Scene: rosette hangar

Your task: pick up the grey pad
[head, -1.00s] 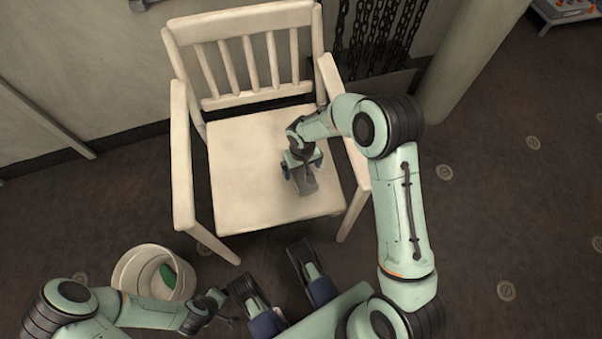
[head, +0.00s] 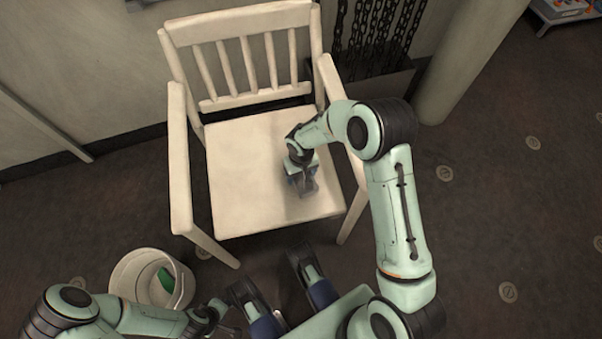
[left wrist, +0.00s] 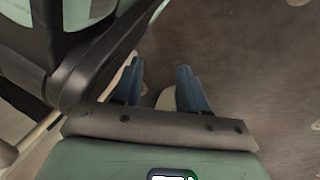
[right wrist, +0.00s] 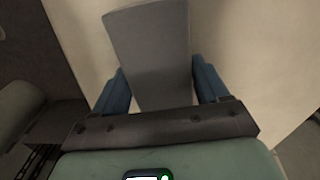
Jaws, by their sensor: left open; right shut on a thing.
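The grey pad (right wrist: 150,50) is a flat, slightly tapered piece in the right wrist view, between the two blue fingers of my right gripper (right wrist: 160,82). In the head view the pad (head: 308,189) is small, at the right front part of the white chair's seat, partly hidden by the gripper. My right gripper (head: 301,178) is shut on it, low over the seat. I cannot tell whether the pad still touches the seat. My left gripper (left wrist: 160,78) is open and empty, low by the front of my base, away from the chair.
The white wooden chair (head: 245,190) has armrests on both sides and a slatted back against the wall. A white bucket (head: 124,272) with a green thing (head: 166,279) inside stands at lower left. Chains (head: 385,35) hang behind the chair; a pillar (head: 470,60) stands right.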

